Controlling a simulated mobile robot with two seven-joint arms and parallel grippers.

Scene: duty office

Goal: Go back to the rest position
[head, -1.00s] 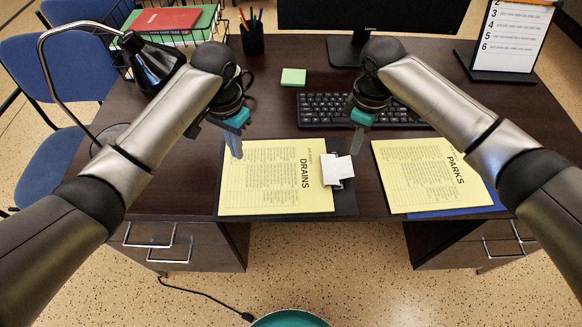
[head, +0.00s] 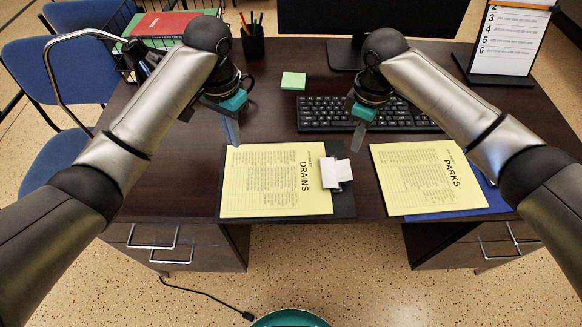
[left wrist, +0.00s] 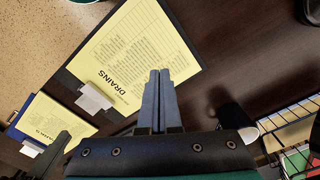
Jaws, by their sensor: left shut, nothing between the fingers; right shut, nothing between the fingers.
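My left gripper (head: 232,130) is shut and empty. In the head view it hangs above the desk at the upper left corner of the yellow DRAINS sheet. In the left wrist view its two fingers (left wrist: 158,95) lie side by side, in front of the DRAINS sheet's edge. My right gripper (head: 357,137) is shut and empty above the desk, in front of the keyboard and between the two sheets. The DRAINS sheet (head: 268,180) lies on a dark clipboard (head: 344,205) with a white clip (head: 337,172). The PARKS sheet (head: 425,178) lies on a blue board (head: 494,200).
The dark desk (head: 190,165) holds a keyboard (head: 325,114), a green note pad (head: 293,81), a pen cup (head: 253,45) and a monitor (head: 345,55). A lamp (head: 48,65) and a wire rack with folders (head: 165,24) stand left. A step-numbered stand (head: 507,42) is at the right.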

